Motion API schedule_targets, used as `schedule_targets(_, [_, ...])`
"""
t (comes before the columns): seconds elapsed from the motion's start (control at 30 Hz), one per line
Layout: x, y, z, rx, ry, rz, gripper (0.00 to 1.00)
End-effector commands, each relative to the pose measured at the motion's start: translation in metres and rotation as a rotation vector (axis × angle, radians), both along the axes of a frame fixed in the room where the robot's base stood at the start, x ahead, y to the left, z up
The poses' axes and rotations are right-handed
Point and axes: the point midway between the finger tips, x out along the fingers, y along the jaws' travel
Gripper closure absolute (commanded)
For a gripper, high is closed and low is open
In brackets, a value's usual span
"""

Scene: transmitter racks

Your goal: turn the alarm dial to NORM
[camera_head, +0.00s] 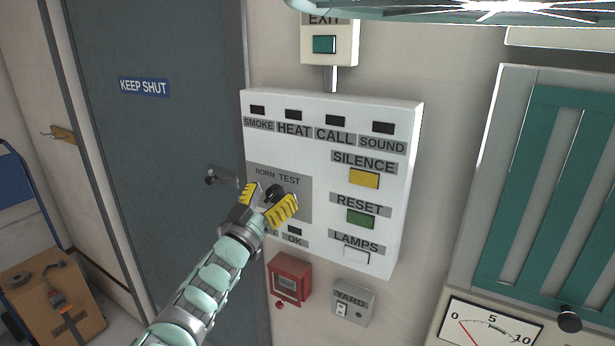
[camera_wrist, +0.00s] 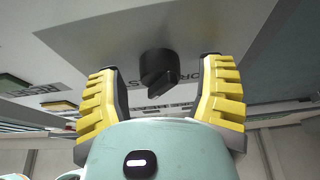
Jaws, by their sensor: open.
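The alarm dial is a black knob (camera_head: 274,191) on a grey plate at the lower left of the white alarm panel (camera_head: 330,112). The labels NORM (camera_head: 265,172) and TEST (camera_head: 289,179) stand above it. My gripper (camera_head: 269,201) has yellow ribbed fingers and is open, with one finger on each side of the dial. In the wrist view the dial (camera_wrist: 159,72) sits between the two fingers, with a gap on both sides. Its pointer direction is hard to tell. My gripper hides part of the plate and the lettering below.
Yellow SILENCE (camera_head: 364,178), green RESET (camera_head: 361,218) and white LAMPS (camera_head: 356,254) buttons are to the right on the panel. A red box (camera_head: 289,278) and a YARD switch (camera_head: 353,302) are below. A grey door with a handle (camera_head: 222,178) is at left.

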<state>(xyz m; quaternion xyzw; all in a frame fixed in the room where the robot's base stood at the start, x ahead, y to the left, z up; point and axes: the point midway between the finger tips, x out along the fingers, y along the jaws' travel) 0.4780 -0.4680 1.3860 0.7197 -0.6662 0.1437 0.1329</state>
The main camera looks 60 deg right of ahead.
Motion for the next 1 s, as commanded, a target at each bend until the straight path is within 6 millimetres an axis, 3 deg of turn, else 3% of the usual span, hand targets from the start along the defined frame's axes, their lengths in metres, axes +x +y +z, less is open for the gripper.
schedule_targets(0.17, [-0.0012, -0.0005, -0.0005, 0.001, 0.0, -0.002, 0.3])
schedule_targets(0.83, [-0.0003, 0.0002, -0.0003, 0.0, 0.0, -0.001, 0.99])
schedule_targets(1.0, [-0.0001, 0.0002, -0.0004, -0.001, 0.008, 0.0, 1.0])
